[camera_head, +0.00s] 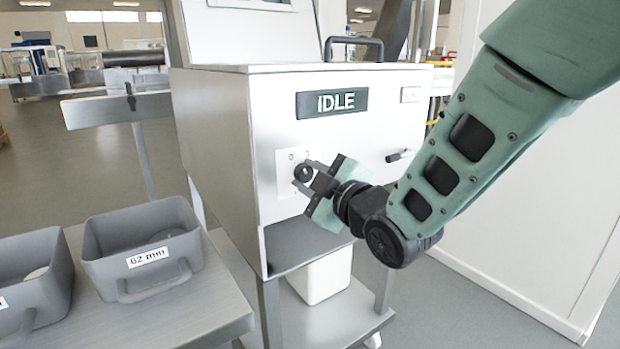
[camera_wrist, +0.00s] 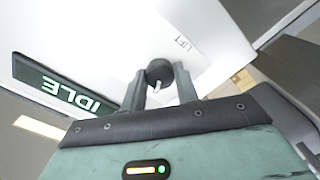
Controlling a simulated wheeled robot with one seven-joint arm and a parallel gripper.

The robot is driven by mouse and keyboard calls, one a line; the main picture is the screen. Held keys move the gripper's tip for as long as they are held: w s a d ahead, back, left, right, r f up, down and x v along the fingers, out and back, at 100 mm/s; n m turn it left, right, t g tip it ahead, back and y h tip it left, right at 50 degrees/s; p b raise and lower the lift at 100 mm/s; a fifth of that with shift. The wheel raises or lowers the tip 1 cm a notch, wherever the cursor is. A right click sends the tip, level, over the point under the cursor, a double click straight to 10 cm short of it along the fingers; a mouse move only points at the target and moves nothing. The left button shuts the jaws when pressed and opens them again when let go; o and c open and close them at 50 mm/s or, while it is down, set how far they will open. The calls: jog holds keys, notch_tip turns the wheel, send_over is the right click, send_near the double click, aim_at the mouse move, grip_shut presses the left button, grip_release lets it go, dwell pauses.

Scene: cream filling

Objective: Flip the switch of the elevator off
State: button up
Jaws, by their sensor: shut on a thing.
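The switch is a round black knob (camera_head: 303,173) on a pale plate on the front of the white machine. A "0" shows on the plate at its upper left. My gripper (camera_head: 307,174) is at the knob, with one finger on each side of it. In the wrist view the black knob (camera_wrist: 159,73) sits between my two fingertips (camera_wrist: 158,85), with a light pointer mark facing toward my gripper. A label reading "LIFT" (camera_wrist: 184,43) is beside it. My gripper is shut on the knob and partly hides the plate's other markings.
The machine's display (camera_head: 332,102) reads "IDLE". A black lever (camera_head: 400,156) sticks out to the right. Grey bins (camera_head: 140,247) stand on a metal table at the left. A white container (camera_head: 322,277) is below the machine.

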jog(key=shift+n, duration=0.5)
jog(key=o, duration=1)
jog(key=shift+c, duration=0.2)
